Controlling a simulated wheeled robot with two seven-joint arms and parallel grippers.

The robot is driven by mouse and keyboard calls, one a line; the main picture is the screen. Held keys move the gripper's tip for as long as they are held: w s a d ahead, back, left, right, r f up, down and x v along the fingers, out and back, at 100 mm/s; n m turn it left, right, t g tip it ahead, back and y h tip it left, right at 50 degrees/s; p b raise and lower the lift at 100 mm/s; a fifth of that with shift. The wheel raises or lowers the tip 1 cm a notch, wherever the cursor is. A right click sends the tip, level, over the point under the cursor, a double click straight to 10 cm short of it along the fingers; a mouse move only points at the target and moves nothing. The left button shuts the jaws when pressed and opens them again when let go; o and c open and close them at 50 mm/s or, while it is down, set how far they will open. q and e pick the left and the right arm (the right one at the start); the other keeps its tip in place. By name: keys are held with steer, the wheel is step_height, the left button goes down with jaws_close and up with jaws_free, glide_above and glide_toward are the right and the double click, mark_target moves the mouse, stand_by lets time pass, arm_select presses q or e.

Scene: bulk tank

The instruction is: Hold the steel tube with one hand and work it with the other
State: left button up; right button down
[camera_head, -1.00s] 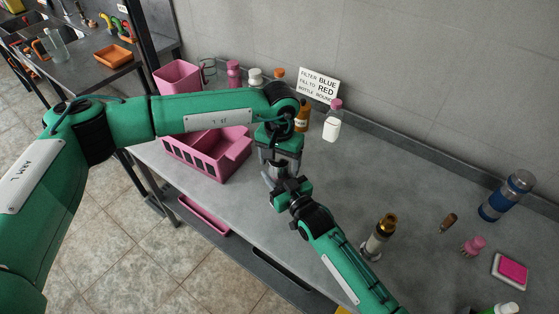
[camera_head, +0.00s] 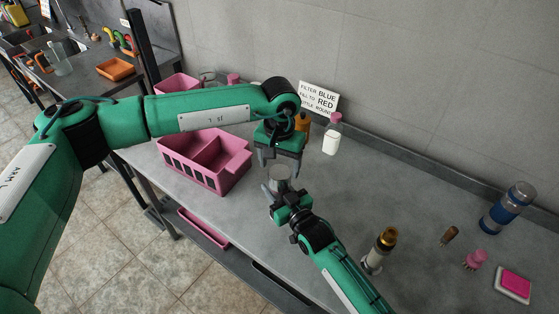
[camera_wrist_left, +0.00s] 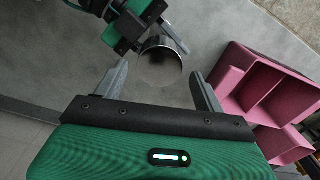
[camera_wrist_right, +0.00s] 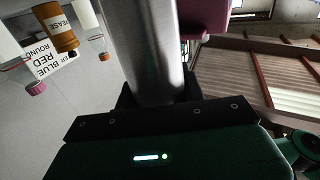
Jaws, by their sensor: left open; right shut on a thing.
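The steel tube (camera_head: 279,180) stands roughly upright, held above the grey table. My right gripper (camera_head: 281,193) is shut on it, with the tube between its fingers in the right wrist view (camera_wrist_right: 152,50). My left gripper (camera_head: 281,168) is open above the tube's upper end. In the left wrist view, the tube's round end (camera_wrist_left: 160,66) shows between the two spread fingers, apart from both. The inside of the tube cannot be made out.
A pink divided crate (camera_head: 178,171) stands left of the grippers. A white bottle with a pink cap (camera_head: 332,137), an amber bottle (camera_head: 303,122) and a sign (camera_head: 319,97) are behind. A brass-topped cylinder (camera_head: 377,254) stands close to my right arm.

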arm_select(q)
steer(key=n, duration=0.5)
steer(key=shift+r, duration=0.2)
steer(key=n, duration=0.4)
steer(key=shift+d+r+n, duration=0.1)
steer(key=shift+r+n, duration=0.1)
steer(key=shift+n, duration=0.1)
steer(key=n, duration=0.4)
steer(key=shift+r+n, duration=0.15)
steer(key=shift+n, duration=0.15)
steer(key=n, duration=0.4)
steer(key=shift+r+n, duration=0.2)
steer(key=shift+n, duration=0.1)
steer(key=n, duration=0.4)
steer(key=shift+r+n, duration=0.2)
steer(key=shift+n, duration=0.1)
steer(key=n, duration=0.4)
steer(key=shift+r+n, duration=0.2)
steer(key=shift+n, duration=0.1)
steer(key=n, duration=0.4)
steer(key=shift+r+n, duration=0.15)
steer(key=shift+n, duration=0.15)
steer(key=n, duration=0.5)
steer(key=shift+r, duration=0.25)
